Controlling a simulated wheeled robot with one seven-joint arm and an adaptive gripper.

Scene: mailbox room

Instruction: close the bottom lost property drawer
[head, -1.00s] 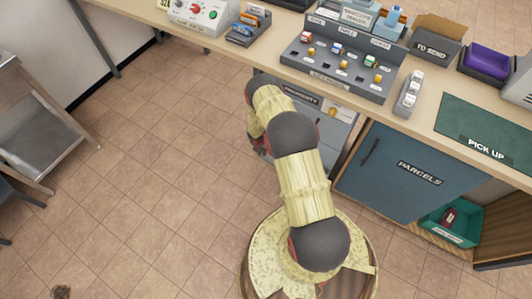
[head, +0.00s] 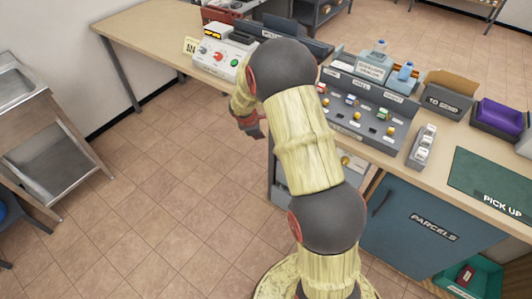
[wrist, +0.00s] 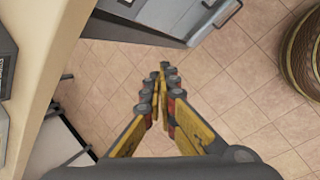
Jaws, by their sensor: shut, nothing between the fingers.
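The grey lost property drawer unit (head: 281,188) stands under the counter, mostly hidden behind my arm in the head view. In the wrist view, a grey drawer (wrist: 155,18) with a bar handle (wrist: 226,12) shows at the top edge, cut off by the frame. It appears to stick out past the counter edge; I cannot tell which drawer it is or how far it is out. My gripper (wrist: 165,72) is shut and empty, apart from the drawer and with floor behind its fingers. In the head view my gripper (head: 256,131) is near the counter's front edge, left of the unit.
The counter (head: 140,35) holds a control box (head: 222,52), a key rack (head: 365,110) and trays. The blue parcels cabinet (head: 420,225) stands right of the drawers. A steel stand (head: 40,130) is at the left. The floor between is clear.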

